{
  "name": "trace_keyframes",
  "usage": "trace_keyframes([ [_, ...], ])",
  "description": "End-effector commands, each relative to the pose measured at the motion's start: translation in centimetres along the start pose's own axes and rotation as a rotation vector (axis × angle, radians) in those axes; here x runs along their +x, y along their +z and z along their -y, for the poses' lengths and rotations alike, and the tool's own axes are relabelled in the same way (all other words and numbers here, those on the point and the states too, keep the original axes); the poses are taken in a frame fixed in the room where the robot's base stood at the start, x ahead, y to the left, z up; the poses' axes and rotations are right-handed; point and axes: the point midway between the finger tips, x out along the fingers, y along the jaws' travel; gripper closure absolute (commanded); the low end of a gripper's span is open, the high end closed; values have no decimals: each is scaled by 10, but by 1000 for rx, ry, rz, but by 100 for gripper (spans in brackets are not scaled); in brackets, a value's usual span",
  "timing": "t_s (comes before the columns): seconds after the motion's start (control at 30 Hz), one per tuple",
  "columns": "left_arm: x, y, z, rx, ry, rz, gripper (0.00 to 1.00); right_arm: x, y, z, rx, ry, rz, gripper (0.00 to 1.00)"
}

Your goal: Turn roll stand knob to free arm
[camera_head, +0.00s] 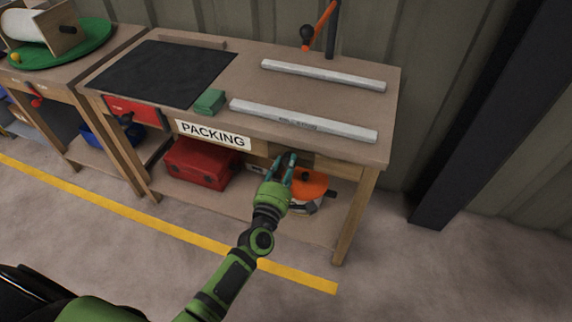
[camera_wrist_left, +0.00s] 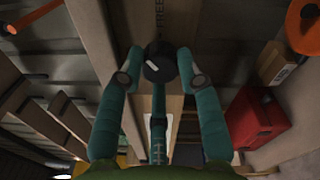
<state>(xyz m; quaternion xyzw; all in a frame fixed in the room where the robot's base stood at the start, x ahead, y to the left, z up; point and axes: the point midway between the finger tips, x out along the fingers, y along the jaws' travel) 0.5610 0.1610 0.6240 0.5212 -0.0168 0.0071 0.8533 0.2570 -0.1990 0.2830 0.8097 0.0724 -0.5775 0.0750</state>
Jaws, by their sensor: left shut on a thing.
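The knob (camera_wrist_left: 158,60) is black and round with a short white mark, seen in the left wrist view. It sits on a brown panel (camera_wrist_left: 172,20) whose lettering, partly visible, reads "FREE". My left gripper (camera_wrist_left: 160,79) has its teal fingers around the knob, shut on it. In the head view my left gripper (camera_head: 286,162) is at the bench's front edge, right of the PACKING sign, and the knob is hidden there. An orange arm (camera_head: 325,17) with a black ball (camera_head: 307,32) stands by a dark post at the bench's back. My right gripper is out of view.
The bench (camera_head: 225,95) holds two pale bars (camera_head: 305,120), a green block (camera_head: 209,102) and a dark mat (camera_head: 160,72). Under it are a red case (camera_head: 203,163) and an orange-topped round thing (camera_head: 312,184). Open floor lies in front, crossed by a yellow line.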

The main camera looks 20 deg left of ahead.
Motion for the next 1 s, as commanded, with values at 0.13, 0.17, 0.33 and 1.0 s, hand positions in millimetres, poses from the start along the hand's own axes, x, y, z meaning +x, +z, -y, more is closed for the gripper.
trace_keyframes([
  [0.13, 1, 2, -2, 141, 2, 10, 97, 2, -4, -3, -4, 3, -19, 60],
  [0.17, 1, 2, -2, 170, 3, 11, 97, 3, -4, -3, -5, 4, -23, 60],
  [0.33, 1, 2, -2, 325, 4, 18, 97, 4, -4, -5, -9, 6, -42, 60],
  [1.0, 1, 1, -1, 671, 8, 33, 97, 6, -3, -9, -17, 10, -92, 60],
])
